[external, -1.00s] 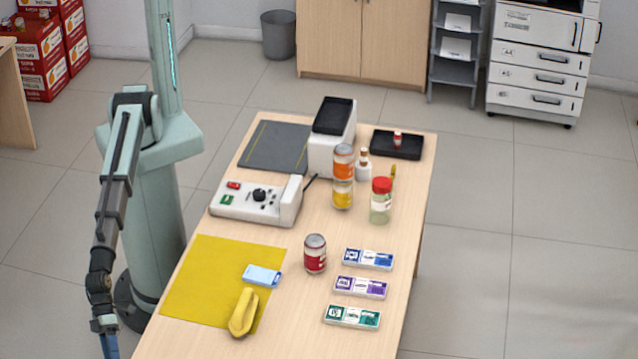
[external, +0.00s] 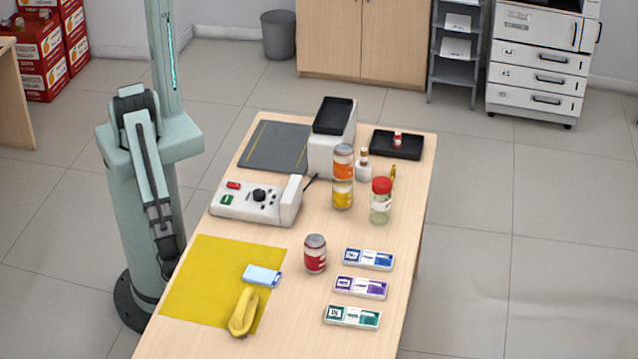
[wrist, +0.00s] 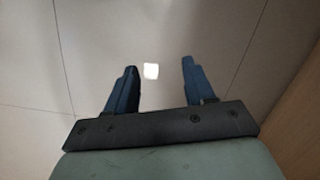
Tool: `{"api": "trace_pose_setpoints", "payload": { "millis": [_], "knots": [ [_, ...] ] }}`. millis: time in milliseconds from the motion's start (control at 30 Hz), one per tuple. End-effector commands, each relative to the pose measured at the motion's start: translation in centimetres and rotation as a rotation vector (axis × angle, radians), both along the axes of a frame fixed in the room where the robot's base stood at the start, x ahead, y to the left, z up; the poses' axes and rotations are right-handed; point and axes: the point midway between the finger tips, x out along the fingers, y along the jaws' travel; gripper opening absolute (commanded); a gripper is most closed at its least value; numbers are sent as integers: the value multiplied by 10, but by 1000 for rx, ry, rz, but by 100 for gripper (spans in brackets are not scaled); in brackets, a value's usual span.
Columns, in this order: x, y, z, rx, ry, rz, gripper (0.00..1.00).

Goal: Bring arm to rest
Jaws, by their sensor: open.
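My gripper (wrist: 160,85) shows in the wrist view with its two blue fingers spread wide apart. In the external view my arm hangs down in front of my column, to the left of the counter. My gripper is hidden there, behind the counter's left edge.
Floor is clear to the counter's right.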

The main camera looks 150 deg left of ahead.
Motion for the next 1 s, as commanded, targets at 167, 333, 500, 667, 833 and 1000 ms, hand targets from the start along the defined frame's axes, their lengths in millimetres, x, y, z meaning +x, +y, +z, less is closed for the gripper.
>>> {"api": "trace_pose_setpoints", "payload": {
  "millis": [167,333,500,667,833,1000],
  "knots": [
    [-92,33,-9,19,178,193,53],
    [-157,47,-9,36,315,337,53],
    [-194,51,-6,47,395,418,53],
    [-194,51,-6,47,395,418,53],
    [-194,51,-6,47,395,418,53],
    [-194,51,-6,47,395,418,53]
  ]
}}
